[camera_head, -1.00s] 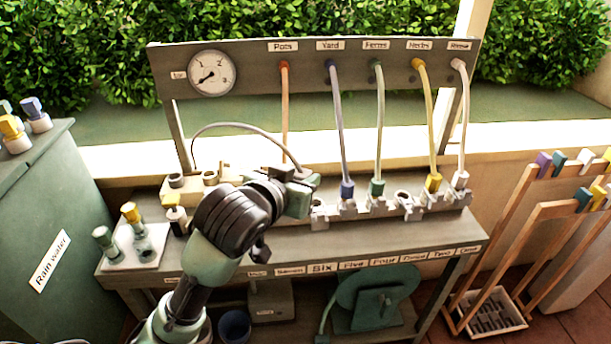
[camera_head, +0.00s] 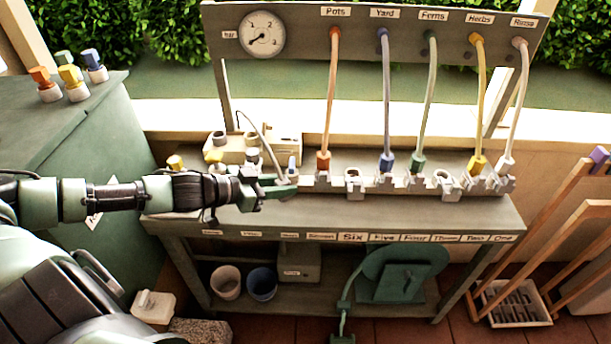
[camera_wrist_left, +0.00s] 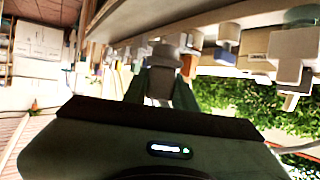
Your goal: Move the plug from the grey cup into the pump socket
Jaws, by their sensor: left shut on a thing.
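My left gripper (camera_head: 285,188) is at the left end of the row of grey clips on the bench, left of the orange hose's plug (camera_head: 323,162). Its green fingers are shut around a small grey piece (camera_wrist_left: 165,72), seen in the left wrist view. A thin grey hose (camera_head: 262,138) arches down to the gripper, so the piece looks like its plug, mostly hidden in the head view. A cream box with round sockets (camera_head: 232,150), perhaps the pump, stands behind the gripper. I cannot tell which holder is the grey cup. My right gripper is not in view.
Blue (camera_head: 387,163), green (camera_head: 417,164), yellow (camera_head: 477,165) and white (camera_head: 506,164) hose plugs stand in the row to the right. An empty grey clip (camera_head: 354,183) lies between orange and blue. A green tank (camera_head: 70,125) stands left, a wooden rack (camera_head: 560,235) right.

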